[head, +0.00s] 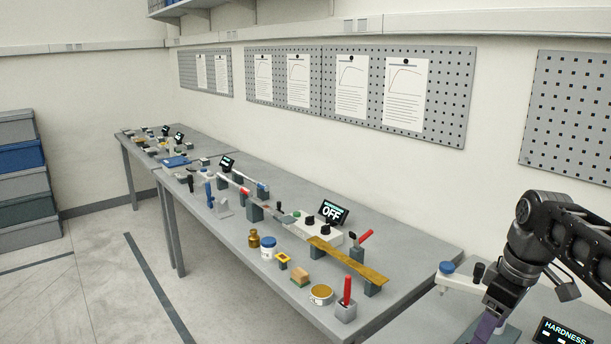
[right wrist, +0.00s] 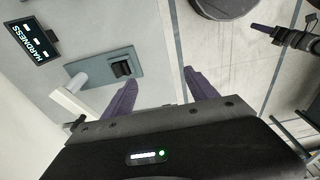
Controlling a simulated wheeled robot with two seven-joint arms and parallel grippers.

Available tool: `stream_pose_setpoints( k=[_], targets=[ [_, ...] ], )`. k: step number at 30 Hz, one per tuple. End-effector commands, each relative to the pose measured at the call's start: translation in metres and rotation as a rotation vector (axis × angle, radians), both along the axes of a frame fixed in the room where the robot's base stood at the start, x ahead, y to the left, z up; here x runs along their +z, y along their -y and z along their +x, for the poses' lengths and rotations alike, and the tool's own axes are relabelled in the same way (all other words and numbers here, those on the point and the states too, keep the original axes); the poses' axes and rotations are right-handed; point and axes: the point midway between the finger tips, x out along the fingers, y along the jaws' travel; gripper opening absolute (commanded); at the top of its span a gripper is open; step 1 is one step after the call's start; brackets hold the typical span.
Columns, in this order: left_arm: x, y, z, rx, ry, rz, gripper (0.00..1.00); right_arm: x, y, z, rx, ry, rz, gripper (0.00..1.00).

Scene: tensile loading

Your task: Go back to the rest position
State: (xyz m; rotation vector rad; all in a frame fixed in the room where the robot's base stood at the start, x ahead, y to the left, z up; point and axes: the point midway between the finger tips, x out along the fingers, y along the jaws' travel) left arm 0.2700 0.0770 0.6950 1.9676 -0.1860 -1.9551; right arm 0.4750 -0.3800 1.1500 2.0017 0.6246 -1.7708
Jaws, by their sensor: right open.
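My right arm enters the head view from the right, and its right gripper (head: 486,326) points down over the near right table, partly cut off by the bottom edge. In the right wrist view the same gripper (right wrist: 160,78) shows two purple fingers spread wide with nothing between them. They are over the table's edge, with pale floor beyond. My left arm is outside the head view. A dark arm end with a purple finger, my left gripper (right wrist: 262,29), shows at the upper right of the right wrist view; its opening cannot be made out.
A HARDNESS display (head: 562,333) and a blue-grey plate with a black block (right wrist: 121,69) are close to the right gripper. The long table (head: 415,262) carries an OFF display (head: 333,212), a brass-coloured bar (head: 350,262), jars and tools.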

Motion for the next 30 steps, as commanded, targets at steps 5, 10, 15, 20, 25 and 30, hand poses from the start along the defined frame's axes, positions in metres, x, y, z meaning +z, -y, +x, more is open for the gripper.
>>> stream_pose_setpoints(
  k=[5, 10, 15, 20, 25, 30],
  targets=[
    [-0.005, 0.0, 0.0, -0.001, 0.001, -0.001, 0.67, -0.03, -0.012, 0.011, -0.009, -0.002, 0.023, 0.67],
    [-0.009, 0.001, 0.001, -0.001, 0.003, -0.002, 0.67, -0.063, -0.026, 0.022, -0.022, 0.0, 0.047, 0.67],
    [-0.016, 0.0, 0.002, 0.0, 0.005, -0.002, 0.67, -0.114, -0.05, 0.034, -0.047, -0.001, 0.088, 0.67],
    [-0.025, 0.001, 0.002, -0.002, 0.008, -0.004, 0.67, -0.179, -0.083, 0.042, -0.088, -0.009, 0.14, 0.67],
    [-0.041, 0.001, 0.004, -0.002, 0.012, -0.007, 0.67, -0.285, -0.145, 0.033, -0.175, -0.038, 0.227, 0.67],
    [-0.06, 0.002, 0.006, -0.004, 0.017, -0.01, 0.67, -0.4, -0.218, -0.013, -0.323, -0.09, 0.311, 0.67]
  ],
)
